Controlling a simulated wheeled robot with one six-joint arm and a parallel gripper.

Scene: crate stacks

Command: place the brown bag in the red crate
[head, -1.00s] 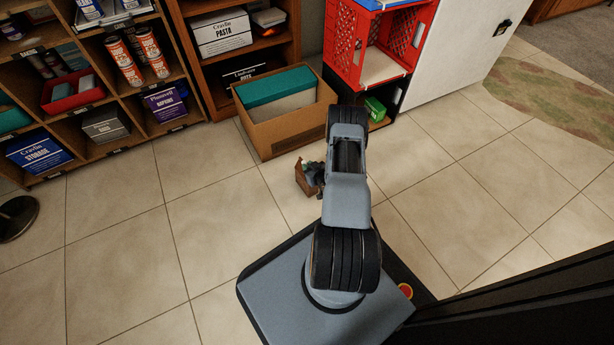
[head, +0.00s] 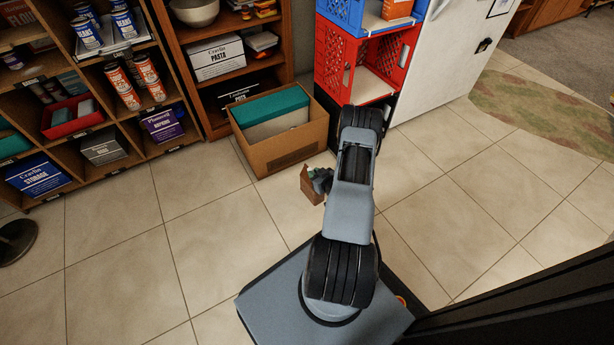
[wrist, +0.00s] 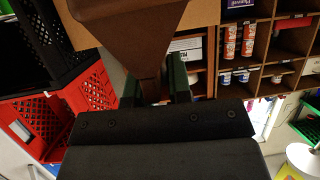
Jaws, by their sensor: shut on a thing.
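The brown bag (wrist: 128,28) is held between the fingers of my gripper (wrist: 155,85) in the wrist view. In the head view the bag (head: 311,187) shows low over the floor tiles, partly behind my arm, with my gripper (head: 322,180) at it. The red crate (head: 334,70) stands in a stack, open at the front, with a pale floor inside. It is up and to the right of the bag, apart from it. The red crate also shows at the left of the wrist view (wrist: 40,115), which looks upside down.
A blue crate (head: 341,10) sits on the red crate, and a black crate (wrist: 35,40) is under it. A cardboard box (head: 283,155) with a teal item stands left of the stack. A white panel (head: 430,75) is on its right. Stocked shelves line the left; floor between is clear.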

